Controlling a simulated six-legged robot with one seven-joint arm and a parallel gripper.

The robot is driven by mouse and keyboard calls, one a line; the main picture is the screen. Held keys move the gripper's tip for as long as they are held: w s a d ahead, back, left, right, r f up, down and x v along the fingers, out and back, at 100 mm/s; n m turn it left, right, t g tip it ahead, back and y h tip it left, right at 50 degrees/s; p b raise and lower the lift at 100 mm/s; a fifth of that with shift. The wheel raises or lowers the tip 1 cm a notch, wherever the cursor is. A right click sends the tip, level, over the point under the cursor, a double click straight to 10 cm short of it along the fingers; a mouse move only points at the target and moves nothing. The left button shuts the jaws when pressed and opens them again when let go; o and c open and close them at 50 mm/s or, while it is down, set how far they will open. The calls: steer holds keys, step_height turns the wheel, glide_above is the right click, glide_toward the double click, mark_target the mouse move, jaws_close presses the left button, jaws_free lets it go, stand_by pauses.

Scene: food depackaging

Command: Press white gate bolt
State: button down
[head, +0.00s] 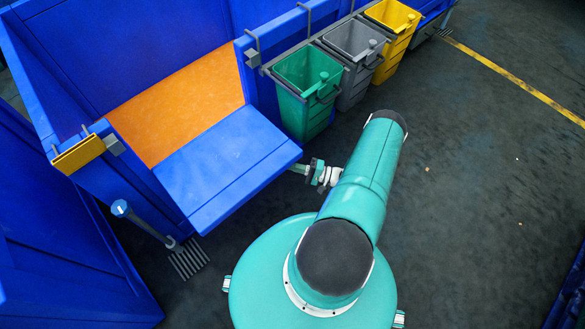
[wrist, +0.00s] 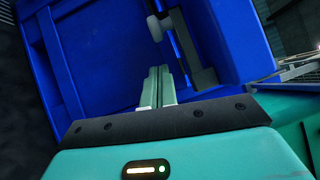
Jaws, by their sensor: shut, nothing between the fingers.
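In the wrist view, a pale rounded knob (wrist: 155,28), which looks like the white gate bolt, sits on a blue panel beside a grey metal plate (wrist: 202,75). My gripper (wrist: 159,70) has its two pale green fingers pressed together, empty, pointing toward the knob and just below it in the picture. I cannot tell whether they touch it. In the head view, the blue gate flap (head: 228,165) is folded out from the orange-floored container. My gripper (head: 296,168) is at the flap's right edge, partly hidden. The bolt is hidden in the head view.
A green bin (head: 290,105), a grey bin (head: 357,88) and a yellow bin (head: 408,45) hang right of the container (head: 85,50). A rake-like tool (head: 150,228) leans at its front left. The dark floor to the right is mostly clear.

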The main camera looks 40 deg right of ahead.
steer(key=v, duration=1)
steer(key=shift+d, duration=0.1)
steer(key=shift+s, duration=0.1)
